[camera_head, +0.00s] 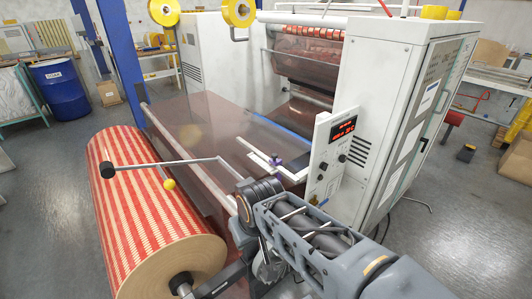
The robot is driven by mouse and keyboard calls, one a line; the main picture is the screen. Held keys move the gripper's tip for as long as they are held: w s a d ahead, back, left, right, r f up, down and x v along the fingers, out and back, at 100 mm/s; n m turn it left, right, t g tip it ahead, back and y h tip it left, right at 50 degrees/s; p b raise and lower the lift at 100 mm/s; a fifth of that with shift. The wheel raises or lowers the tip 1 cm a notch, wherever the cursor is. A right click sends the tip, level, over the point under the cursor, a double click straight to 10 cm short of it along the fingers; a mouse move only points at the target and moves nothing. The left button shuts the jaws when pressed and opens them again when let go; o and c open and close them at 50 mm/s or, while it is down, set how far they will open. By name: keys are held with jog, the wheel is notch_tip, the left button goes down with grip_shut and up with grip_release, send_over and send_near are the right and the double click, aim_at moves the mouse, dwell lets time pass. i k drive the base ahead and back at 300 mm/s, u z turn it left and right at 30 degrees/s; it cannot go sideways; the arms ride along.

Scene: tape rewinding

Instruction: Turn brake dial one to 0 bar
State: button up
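The control panel (331,160) is a pale upright plate on the near side of the white machine cabinet. It has a lit red digital display (343,129) at the top. Small dark knobs sit below the display, one of them a round dark knob (342,158) on the right. Their labels and pointer positions are too small to read, so I cannot tell which is brake dial one or its setting. My grey arm comes in from the bottom right, in front of and below the panel. I cannot make out my gripper's fingers.
A large red-and-cream striped roll (150,205) fills the left foreground. The white cabinet (385,110) stands right of the panel. A blue drum (60,88) stands at the back left. Grey floor is open at right.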

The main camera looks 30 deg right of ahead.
aim_at(342, 158)
jog(key=z, duration=1.1)
jog(key=k, duration=0.25)
jog(key=z, duration=0.7)
jog(key=i, duration=0.7)
jog(key=u, duration=0.35)
